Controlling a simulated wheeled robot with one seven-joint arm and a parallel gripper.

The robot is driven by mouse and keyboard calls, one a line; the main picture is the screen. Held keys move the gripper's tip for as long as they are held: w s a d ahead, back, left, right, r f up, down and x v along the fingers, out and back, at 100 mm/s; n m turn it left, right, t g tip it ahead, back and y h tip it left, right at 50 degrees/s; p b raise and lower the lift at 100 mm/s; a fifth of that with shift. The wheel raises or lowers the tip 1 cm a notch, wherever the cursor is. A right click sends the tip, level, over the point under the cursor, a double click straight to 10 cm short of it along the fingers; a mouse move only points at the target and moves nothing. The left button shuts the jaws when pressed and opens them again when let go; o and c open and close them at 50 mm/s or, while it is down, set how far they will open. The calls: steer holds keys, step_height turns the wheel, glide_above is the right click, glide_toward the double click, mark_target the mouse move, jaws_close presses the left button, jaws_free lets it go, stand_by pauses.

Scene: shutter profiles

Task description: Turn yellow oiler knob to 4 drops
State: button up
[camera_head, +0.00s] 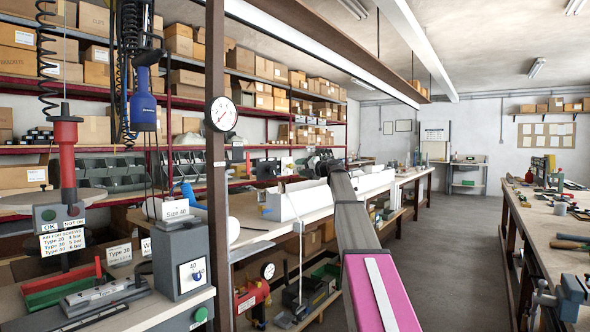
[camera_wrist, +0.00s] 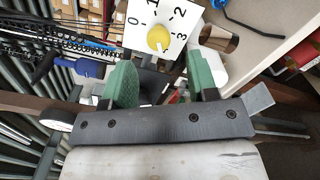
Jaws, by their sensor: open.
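The yellow knob (camera_wrist: 158,38) sits on a white dial plate (camera_wrist: 185,18) in the wrist view, with 0, 1, 2 and 3 readable around it. A small mark shows near the knob's lower edge, but it is too small to read its exact setting. No 4 is readable. My gripper (camera_wrist: 163,76) is open, with one green finger to the lower left of the knob and the other to its lower right. Nothing is between the fingers, and the knob appears beyond the tips. I cannot make out the knob or the gripper clearly in the head view.
A dark post (camera_head: 215,170) with a pressure gauge (camera_head: 221,114) stands left of centre. A grey box with a dial (camera_head: 181,255) stands on the left bench. A blue tool (camera_head: 144,110) hangs above it. The aisle floor (camera_head: 450,250) is clear.

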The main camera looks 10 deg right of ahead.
steer(key=v, duration=0.5)
steer(key=shift+s+d, duration=0.25)
steer(key=shift+s, duration=0.05)
steer(key=s+a+f+n+g+h, duration=0.25)
steer(key=s+f+n, duration=0.3)
steer(key=f, duration=0.75)
steer(key=s+a+f+n+g+h, duration=0.15)
steer(key=s+a+f+n, duration=0.35)
steer(key=f, duration=0.8)
steer(key=s+a+f+n+g+h, duration=0.15)
steer(key=s+f+n, duration=0.4)
steer(key=f, duration=0.75)
steer(key=s+d+f+n+g+h, duration=0.1)
steer(key=s+f+n+g+h, duration=0.6)
steer(key=s+f+n, duration=1.6)
steer(key=s+f, duration=0.2)
steer(key=s, duration=0.3)
steer(key=shift+d+f, duration=0.2)
steer(key=shift+f, duration=0.15)
steer(key=shift+s, duration=0.15)
